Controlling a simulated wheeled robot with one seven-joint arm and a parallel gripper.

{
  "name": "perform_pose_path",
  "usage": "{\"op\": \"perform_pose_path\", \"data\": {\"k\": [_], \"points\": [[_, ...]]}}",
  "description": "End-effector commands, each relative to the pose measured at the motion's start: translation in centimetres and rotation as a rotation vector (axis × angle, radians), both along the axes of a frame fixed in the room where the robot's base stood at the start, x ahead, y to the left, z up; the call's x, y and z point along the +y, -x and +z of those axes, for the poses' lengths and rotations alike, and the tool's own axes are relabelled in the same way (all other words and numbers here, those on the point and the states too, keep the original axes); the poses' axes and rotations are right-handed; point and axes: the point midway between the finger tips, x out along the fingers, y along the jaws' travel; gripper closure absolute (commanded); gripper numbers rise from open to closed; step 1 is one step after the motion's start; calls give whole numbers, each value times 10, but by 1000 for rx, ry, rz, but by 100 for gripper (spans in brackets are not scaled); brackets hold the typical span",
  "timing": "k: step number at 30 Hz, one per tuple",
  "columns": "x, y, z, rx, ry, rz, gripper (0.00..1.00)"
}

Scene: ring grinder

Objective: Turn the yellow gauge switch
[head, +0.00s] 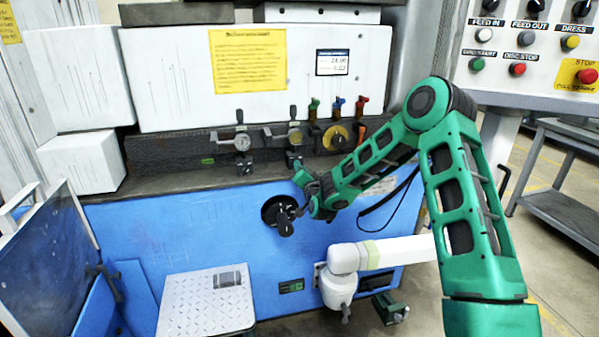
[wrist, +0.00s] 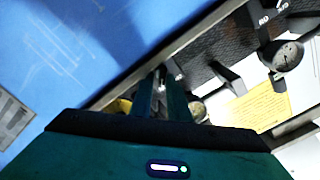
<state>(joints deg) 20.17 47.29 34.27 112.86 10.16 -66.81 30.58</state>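The yellow gauge switch (head: 336,137) is a round yellow dial with a dark centre, on the dark rail of the machine in the head view. My gripper (head: 296,168) is at the front of the rail, below and to the left of the yellow dial and apart from it. In the wrist view my gripper (wrist: 162,88) shows two dark green fingers with a narrow gap between them. A greyish part shows in that gap, and I cannot tell whether it is touched. A yellow patch (wrist: 123,105) beside the fingers is partly hidden by the gripper body.
A white-faced gauge (head: 242,141) and a smaller gauge (head: 295,136) sit left of the yellow dial. Green, blue and red levers (head: 337,106) stand above it. A black handwheel (head: 281,212) juts from the blue front below. A control panel (head: 530,50) stands at right.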

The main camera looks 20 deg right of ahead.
Motion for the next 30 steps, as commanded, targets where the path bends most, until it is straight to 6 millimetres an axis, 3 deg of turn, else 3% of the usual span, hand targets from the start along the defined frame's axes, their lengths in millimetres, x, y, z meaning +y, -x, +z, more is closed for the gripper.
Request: {"op": "perform_pose_path", "data": {"k": [8,19,30], "points": [[1,14,0,1,0,2,84],[-2,83,-1,1,-1,3,84],[-3,103,-2,2,-1,2,84]]}}
